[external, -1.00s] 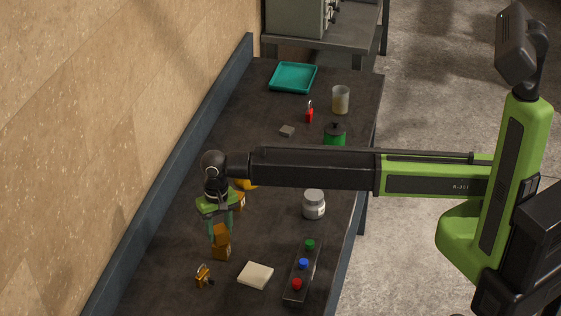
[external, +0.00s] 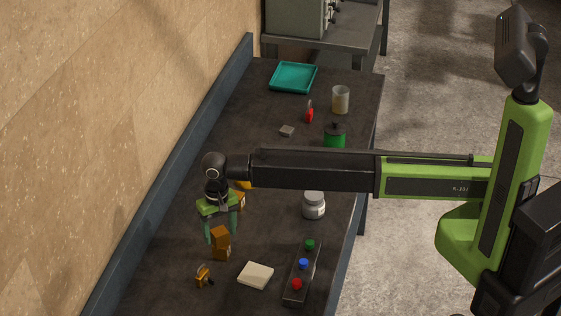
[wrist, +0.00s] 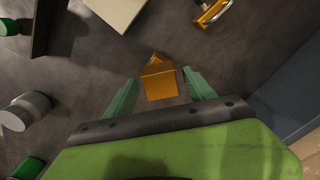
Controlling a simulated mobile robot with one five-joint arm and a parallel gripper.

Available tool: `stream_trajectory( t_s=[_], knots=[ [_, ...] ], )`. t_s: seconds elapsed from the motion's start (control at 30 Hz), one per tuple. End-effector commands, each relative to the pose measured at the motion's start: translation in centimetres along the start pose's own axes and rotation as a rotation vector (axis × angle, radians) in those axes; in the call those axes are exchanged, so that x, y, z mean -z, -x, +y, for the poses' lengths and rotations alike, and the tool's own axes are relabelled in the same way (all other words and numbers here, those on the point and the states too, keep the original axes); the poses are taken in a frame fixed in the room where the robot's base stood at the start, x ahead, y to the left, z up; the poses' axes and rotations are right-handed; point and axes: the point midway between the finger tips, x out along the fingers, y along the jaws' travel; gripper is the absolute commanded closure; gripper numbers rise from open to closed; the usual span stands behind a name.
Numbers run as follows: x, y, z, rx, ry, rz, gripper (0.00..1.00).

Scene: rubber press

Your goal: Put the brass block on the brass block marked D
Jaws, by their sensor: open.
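Two brass blocks stand one on the other near the left side of the bench. The upper brass block (external: 220,236) sits turned a little relative to the lower brass block (external: 222,254). No letter is readable on either. My gripper (external: 220,228) is open, pointing down, with its green fingers on either side of the upper block and gaps between. In the wrist view the upper block (wrist: 160,84) shows between the spread fingers and mostly covers the lower one. Another brass-coloured block (external: 240,200) shows partly behind my gripper.
A brass padlock (external: 203,276), a cream pad (external: 256,275) and a button box (external: 297,292) lie nearby. A white jar (external: 314,205) stands to the right. A yellow object (external: 245,184) is mostly hidden by my arm. The wall-side edge (external: 150,210) is at left.

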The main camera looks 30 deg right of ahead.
Motion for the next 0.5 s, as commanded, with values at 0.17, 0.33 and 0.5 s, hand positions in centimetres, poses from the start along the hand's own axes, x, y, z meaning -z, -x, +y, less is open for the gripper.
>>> stream_trajectory(
  t_s=[0.17, 0.33, 0.5],
  knots=[
    [0.0, 2.9, 0.0, 0.0, 0.0, 0.0, 0.37],
    [0.0, 6.7, 0.0, 0.0, 0.0, 0.0, 0.37],
    [0.0, 10.4, 0.0, 0.0, 0.0, 0.0, 0.37]
  ],
)
